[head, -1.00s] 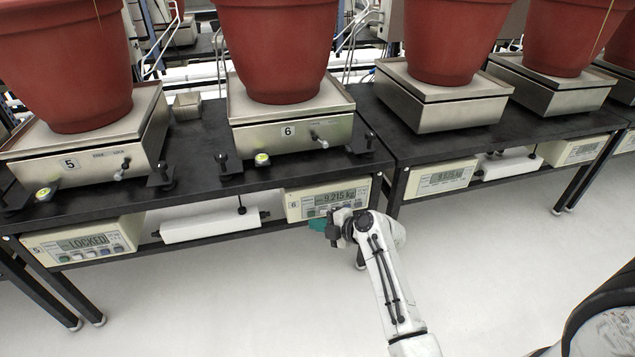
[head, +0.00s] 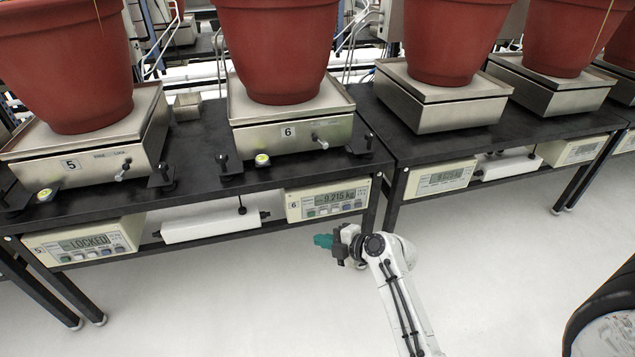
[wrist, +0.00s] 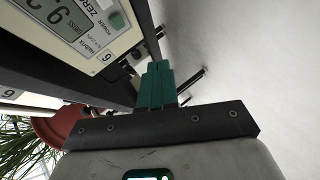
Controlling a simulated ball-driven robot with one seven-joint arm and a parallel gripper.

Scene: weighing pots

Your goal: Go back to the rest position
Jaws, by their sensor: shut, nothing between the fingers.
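My gripper (head: 323,241) has green fingers and sits in front of the black table, below the display of scale 6 and apart from it. In the wrist view its green fingers (wrist: 156,85) are together with nothing between them. The display box of scale 6 (head: 328,200) reads 9.215 kg in the head view. It also shows at the upper left of the wrist view (wrist: 75,30), turned on its side. Scale 6 (head: 290,138) carries a red pot (head: 277,50).
Scale 5 (head: 85,165) carries another red pot (head: 65,65), and its display box (head: 85,241) reads LOCKED. More pots on scales stand on the table (head: 420,150) at the right. The pale floor (head: 200,310) in front of the tables is clear.

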